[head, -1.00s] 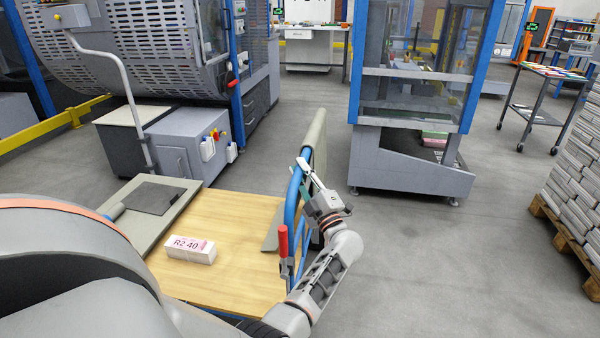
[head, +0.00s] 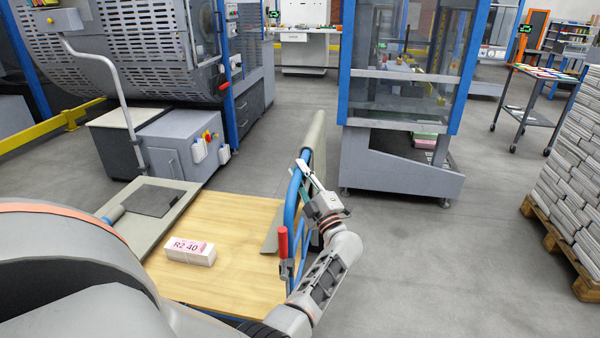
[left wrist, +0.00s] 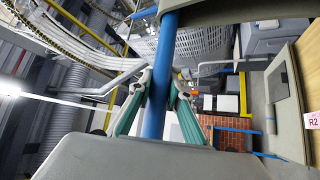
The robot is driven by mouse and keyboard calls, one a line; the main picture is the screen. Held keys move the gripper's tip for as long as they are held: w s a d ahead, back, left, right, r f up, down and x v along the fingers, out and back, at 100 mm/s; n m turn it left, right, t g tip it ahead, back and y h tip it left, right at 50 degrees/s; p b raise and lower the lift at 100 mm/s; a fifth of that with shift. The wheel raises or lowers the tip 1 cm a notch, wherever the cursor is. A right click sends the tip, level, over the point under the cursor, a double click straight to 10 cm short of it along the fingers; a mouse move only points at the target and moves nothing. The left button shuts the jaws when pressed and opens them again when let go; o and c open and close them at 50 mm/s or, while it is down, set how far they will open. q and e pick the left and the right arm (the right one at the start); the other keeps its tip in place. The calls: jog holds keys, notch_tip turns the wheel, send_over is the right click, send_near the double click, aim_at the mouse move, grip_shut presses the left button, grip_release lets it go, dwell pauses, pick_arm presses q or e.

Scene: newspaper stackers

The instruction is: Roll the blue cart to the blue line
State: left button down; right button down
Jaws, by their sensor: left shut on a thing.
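The blue cart has a wooden deck (head: 235,225) and a blue tube handle (head: 291,205) at its right end. A white bundle marked R2 40 (head: 191,250) lies on the deck. My left gripper (head: 308,180) is shut on the blue tube near its top. In the left wrist view its fingers (left wrist: 157,92) sit on both sides of the blue tube (left wrist: 164,50). My right gripper is out of view. I see no blue line on the floor.
A blue-framed machine (head: 400,165) stands ahead to the right. A large grey machine (head: 165,50) stands at left. A wooden pallet of stacked papers (head: 560,240) is at right, and a wheeled table (head: 540,120) beyond. The grey floor between the machines is clear.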

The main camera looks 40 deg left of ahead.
pick_arm(q)
jog(key=shift+r, duration=0.15)
jog(key=c, duration=1.8)
grip_release()
jog(key=shift+c, duration=0.2)
